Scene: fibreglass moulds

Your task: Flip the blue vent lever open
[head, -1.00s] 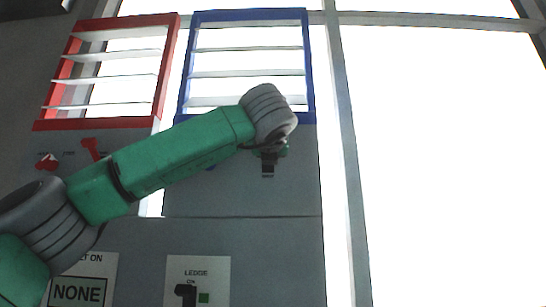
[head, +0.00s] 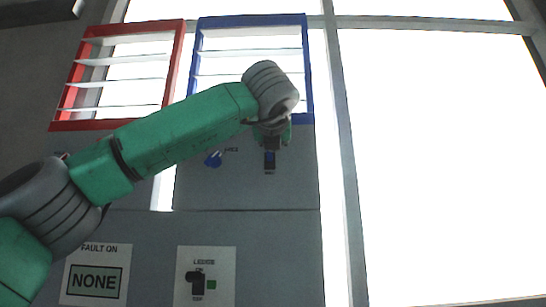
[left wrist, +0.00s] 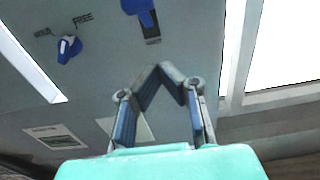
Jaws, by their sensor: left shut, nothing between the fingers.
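The blue vent lever (head: 269,159) is on the grey panel below the blue-framed louvre vent (head: 310,70), just below my wrist in the head view. In the left wrist view the lever (left wrist: 141,8) is at the top edge, partly cut off, with a dark plate (left wrist: 152,36) below it. A blue knob (head: 213,159) sits to its left; the left wrist view shows this knob (left wrist: 68,48) beside the words HELD and FREE. My left gripper (left wrist: 160,68) is shut and empty, its tips apart from the lever in the picture. In the head view its fingers are largely hidden by my wrist.
A red-framed vent (head: 120,124) is to the left, its controls mostly behind my arm. Below are a FAULT ON card reading NONE (head: 95,282) and a ledge card (head: 222,262). A window post (head: 343,150) and bright panes stand to the right.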

